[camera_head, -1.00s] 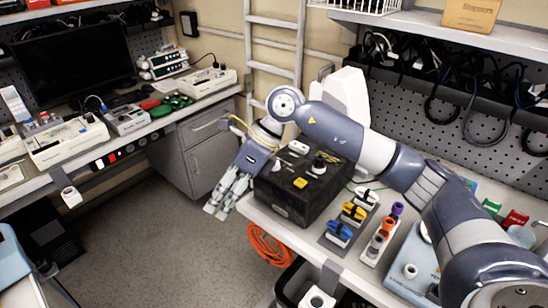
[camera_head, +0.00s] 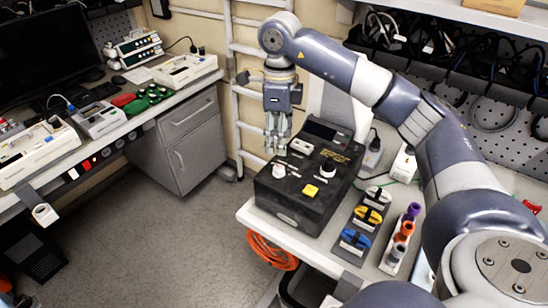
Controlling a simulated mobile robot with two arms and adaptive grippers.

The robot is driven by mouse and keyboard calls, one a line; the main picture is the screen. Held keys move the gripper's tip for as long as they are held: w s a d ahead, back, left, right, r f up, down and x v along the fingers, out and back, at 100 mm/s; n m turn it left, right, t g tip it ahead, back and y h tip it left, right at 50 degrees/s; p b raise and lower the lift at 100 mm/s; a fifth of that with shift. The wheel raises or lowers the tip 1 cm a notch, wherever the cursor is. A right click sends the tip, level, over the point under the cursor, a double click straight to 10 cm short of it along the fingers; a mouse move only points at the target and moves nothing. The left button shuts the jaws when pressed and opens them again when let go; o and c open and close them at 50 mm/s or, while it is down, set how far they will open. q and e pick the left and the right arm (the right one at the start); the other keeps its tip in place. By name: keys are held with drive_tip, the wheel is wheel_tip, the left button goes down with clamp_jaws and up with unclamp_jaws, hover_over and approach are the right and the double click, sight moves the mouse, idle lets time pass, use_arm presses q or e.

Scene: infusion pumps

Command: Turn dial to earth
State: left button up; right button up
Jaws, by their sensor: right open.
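A black box-shaped device (camera_head: 292,212) stands on the white bench. Its top carries a dark dial (camera_head: 327,167) with a pale base, a yellow square (camera_head: 311,190) and small white parts (camera_head: 279,171). The dial's markings, including any earth mark, are too small to read. My right gripper (camera_head: 276,150) points down at the back left of the device's top, left of and apart from the dial. Its fingers are open, with nothing seen between them. My left gripper is not in view.
A rack of blue, yellow and white clips (camera_head: 341,255) and a rack with orange and purple pieces (camera_head: 386,268) stand right of the device. An orange cable coil (camera_head: 272,252) hangs below the bench edge. A ladder (camera_head: 235,100) stands behind.

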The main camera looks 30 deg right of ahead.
sight(279, 168)
drive_tip(key=f, duration=0.1)
drive_tip(key=s+f+p, duration=0.1)
drive_tip(key=f, duration=0.4)
drive_tip(key=shift+w+f+p, duration=0.1)
drive_tip(key=shift+w+p, duration=0.1)
drive_tip(key=shift+p, duration=0.2)
wheel_tip(279, 168, down, 3)
drive_tip(key=shift+w+r+p, duration=0.1)
drive_tip(key=shift+p, duration=0.2)
drive_tip(key=shift+c, duration=0.5)
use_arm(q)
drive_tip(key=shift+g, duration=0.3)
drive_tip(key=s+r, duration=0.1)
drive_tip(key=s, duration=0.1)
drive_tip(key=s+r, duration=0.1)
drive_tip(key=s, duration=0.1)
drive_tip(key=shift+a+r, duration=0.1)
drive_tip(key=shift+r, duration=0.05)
use_arm(e)
drive_tip(key=c, duration=1)
